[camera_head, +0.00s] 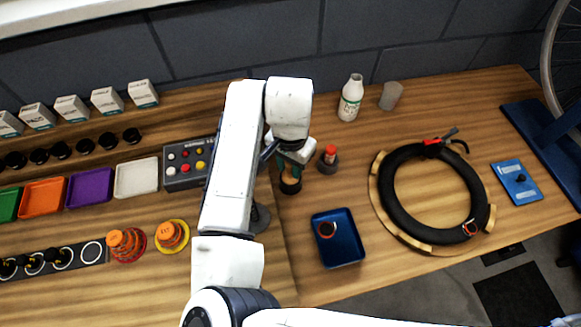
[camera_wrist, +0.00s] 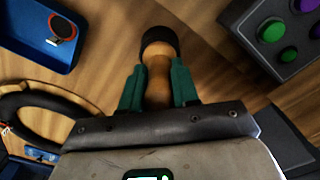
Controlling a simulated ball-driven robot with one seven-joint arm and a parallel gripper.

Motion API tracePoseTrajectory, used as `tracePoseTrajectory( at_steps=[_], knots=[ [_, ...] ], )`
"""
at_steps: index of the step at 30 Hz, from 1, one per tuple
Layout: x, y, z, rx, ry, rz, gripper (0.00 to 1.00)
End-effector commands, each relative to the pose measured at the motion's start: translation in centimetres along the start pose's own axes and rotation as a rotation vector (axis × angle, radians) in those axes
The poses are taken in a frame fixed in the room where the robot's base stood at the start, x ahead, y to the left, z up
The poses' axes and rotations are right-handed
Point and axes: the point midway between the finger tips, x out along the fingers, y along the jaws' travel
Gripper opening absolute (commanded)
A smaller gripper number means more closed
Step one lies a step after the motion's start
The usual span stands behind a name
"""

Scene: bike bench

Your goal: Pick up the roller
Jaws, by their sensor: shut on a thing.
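The roller shows in the wrist view as a wooden handle (camera_wrist: 157,78) with a black end, between the two green fingers of my gripper (camera_wrist: 158,90). My gripper is shut on the wooden handle.
A blue tray (camera_head: 348,252) with a small round part lies in front right. A small red-topped item (camera_head: 329,158) stands close to the right of my gripper. A button box (camera_head: 186,172) is on the left. A black tyre (camera_head: 393,200) lies on a wooden ring at right. A white bottle (camera_head: 350,98) stands behind.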

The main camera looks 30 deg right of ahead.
Motion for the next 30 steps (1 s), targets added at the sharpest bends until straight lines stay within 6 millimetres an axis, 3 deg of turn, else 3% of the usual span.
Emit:
tracePoseTrajectory(
  at_steps=[5,17,24,30],
  knots=[
    [0.0,0.0,0.0,0.0,0.0,0.0,0.0],
    [-0.4,0.0,0.0,0.0,0.001,-0.001,0.0],
    [-3.0,-0.1,-0.1,0.003,0.002,-0.004,0.0],
    [-6.0,2.6,0.4,0.005,0.004,-0.003,0.0]
  ],
)
